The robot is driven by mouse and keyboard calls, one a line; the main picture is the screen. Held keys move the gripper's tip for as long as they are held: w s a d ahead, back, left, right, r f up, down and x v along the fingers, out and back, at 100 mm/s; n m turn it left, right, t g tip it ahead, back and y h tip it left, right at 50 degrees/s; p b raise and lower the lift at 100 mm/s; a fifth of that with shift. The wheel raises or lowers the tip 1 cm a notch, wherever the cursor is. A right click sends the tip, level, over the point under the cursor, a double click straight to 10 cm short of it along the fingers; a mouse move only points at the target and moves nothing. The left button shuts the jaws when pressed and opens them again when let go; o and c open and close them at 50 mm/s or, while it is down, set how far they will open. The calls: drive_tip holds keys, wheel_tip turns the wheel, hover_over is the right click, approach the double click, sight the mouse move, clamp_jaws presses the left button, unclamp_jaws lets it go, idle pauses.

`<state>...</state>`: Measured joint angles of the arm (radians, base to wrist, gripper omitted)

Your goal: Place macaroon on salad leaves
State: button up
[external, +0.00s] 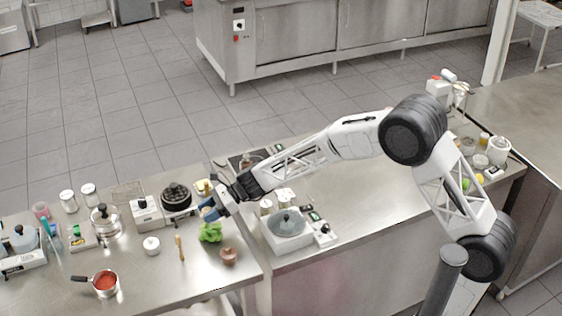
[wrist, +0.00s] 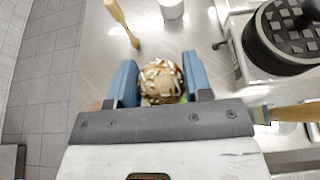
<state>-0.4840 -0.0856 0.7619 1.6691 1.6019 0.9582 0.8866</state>
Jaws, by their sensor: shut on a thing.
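The macaroon (wrist: 160,82) is a round tan ball with brown and white flecks. In the wrist view it sits between the two blue fingers of my gripper (wrist: 159,70), which is shut on it. In the external view my gripper (external: 209,210) is just above the bright green salad leaves (external: 210,233) on the steel counter. The macaroon is hard to make out there. A little green shows under the macaroon in the wrist view, but most of the leaves are hidden. I cannot tell whether the macaroon touches them.
A black round pan (external: 176,194) on a white burner is behind and left of the leaves. A small brown pot (external: 228,256) stands in front right, and a wooden-handled tool (external: 180,248) lies to the left. A lidded pan (external: 287,224) is to the right.

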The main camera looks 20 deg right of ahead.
drive_tip(key=shift+f, duration=0.15)
drive_tip(key=shift+f, duration=1.65)
drive_tip(key=shift+f, duration=0.15)
drive_tip(key=o, duration=0.9)
drive_tip(key=shift+r, duration=0.2)
drive_tip(key=shift+d+r, duration=0.2)
drive_tip(key=shift+d, duration=0.25)
drive_tip(key=v, duration=1.1)
drive_tip(key=shift+d, duration=0.15)
